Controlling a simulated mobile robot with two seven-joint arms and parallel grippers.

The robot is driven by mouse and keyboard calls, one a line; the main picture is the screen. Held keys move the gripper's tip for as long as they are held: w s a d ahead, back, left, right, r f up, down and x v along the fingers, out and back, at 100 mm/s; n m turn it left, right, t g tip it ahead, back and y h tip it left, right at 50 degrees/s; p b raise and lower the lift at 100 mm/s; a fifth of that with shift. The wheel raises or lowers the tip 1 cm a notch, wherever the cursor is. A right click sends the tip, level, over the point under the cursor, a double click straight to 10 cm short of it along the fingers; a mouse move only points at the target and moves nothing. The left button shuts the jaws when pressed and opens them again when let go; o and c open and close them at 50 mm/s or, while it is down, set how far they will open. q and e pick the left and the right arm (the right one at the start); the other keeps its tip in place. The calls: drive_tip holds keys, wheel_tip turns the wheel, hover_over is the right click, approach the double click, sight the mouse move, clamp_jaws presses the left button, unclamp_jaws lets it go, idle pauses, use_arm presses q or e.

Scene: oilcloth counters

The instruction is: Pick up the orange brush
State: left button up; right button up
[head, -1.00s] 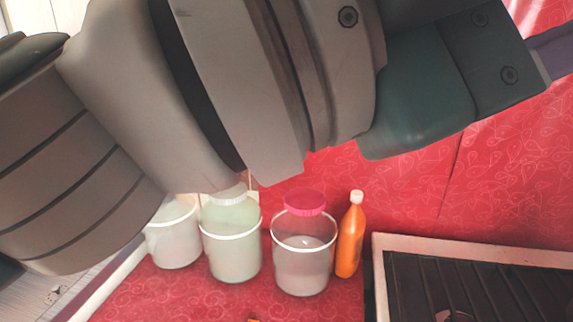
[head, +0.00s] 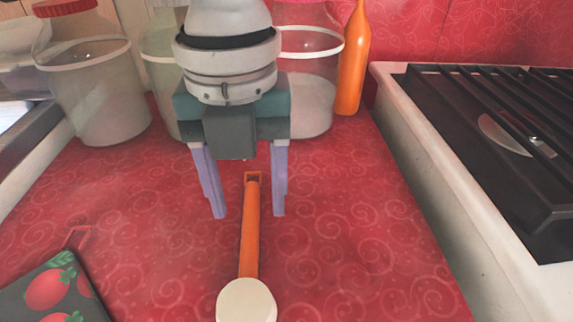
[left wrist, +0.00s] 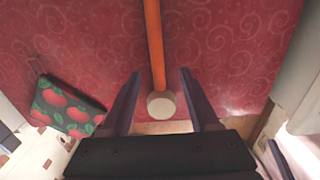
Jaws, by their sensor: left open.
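The orange brush (head: 250,232) lies on the red patterned counter. Its long handle points away from me and its round cream head (head: 246,301) is at the near end. My left gripper (head: 248,214) is open, with its two purple fingers on either side of the far end of the handle in the head view. In the left wrist view the brush (left wrist: 154,45) runs between the open fingers (left wrist: 160,73), with the cream head low between them. The fingers appear apart from the handle. My right gripper is not in view.
Several clear jars (head: 93,90) and an orange bottle (head: 353,65) stand at the back. A stove (head: 490,110) with black grates is on the right. A tomato-patterned item (head: 55,290) lies at the near left. The counter (head: 350,230) right of the brush is clear.

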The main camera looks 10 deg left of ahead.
sight(249, 239)
use_arm(q)
drive_tip(key=f, duration=0.6)
drive_tip(key=shift+s+a+f+b, duration=0.1)
drive_tip(key=shift+s+a+b, duration=0.05)
drive_tip(key=shift+s+b, duration=0.2)
drive_tip(key=shift+c, duration=0.3)
clamp_jaws()
